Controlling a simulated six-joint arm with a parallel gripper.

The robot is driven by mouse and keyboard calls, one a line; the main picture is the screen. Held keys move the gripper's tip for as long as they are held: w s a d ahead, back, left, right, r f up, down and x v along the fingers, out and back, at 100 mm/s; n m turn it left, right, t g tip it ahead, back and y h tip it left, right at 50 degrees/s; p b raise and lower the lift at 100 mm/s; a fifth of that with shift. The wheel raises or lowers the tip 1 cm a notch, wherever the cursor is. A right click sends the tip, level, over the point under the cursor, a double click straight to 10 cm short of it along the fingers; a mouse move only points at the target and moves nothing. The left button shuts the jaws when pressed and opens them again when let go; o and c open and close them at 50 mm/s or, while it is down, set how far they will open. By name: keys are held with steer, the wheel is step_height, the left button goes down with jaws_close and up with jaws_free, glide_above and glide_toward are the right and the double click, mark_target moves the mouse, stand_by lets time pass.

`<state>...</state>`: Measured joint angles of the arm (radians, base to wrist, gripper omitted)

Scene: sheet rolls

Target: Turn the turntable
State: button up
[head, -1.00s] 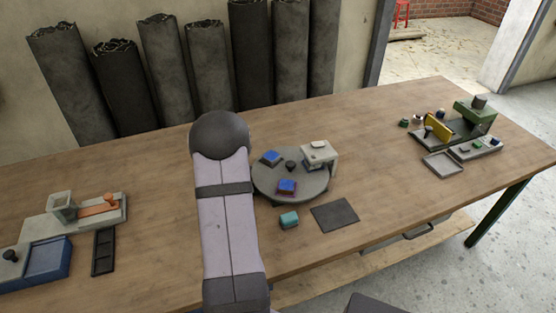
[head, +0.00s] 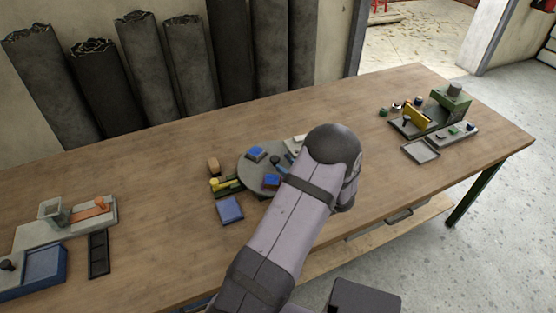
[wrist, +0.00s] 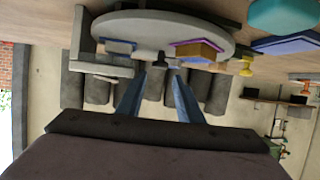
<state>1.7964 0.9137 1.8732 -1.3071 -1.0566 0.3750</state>
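The round grey turntable (head: 246,171) stands mid-table, its right side hidden by my arm. It also shows upside down in the wrist view (wrist: 150,26). It bears two blue-topped blocks (head: 256,153) (head: 271,181) and a small dark knob (head: 276,158) near its middle. A pale block (head: 298,142) by its far right edge is partly hidden. In the wrist view, my gripper (wrist: 159,76) has two blue fingers apart, with the dark knob (wrist: 162,60) beyond and between their tips. I cannot tell whether they touch it. The arm hides most of the gripper in the head view.
Left of the turntable are a brown block (head: 213,166), a green-and-yellow piece (head: 224,186) and a blue tray (head: 230,209). A teal block (wrist: 285,14) shows in the wrist view. A green machine (head: 450,100) stands far right. The table's middle left is clear.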

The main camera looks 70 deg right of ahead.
mark_target(275, 159)
steer(key=shift+p+x, duration=0.8)
steer(key=shift+x, duration=2.85)
jaws_close()
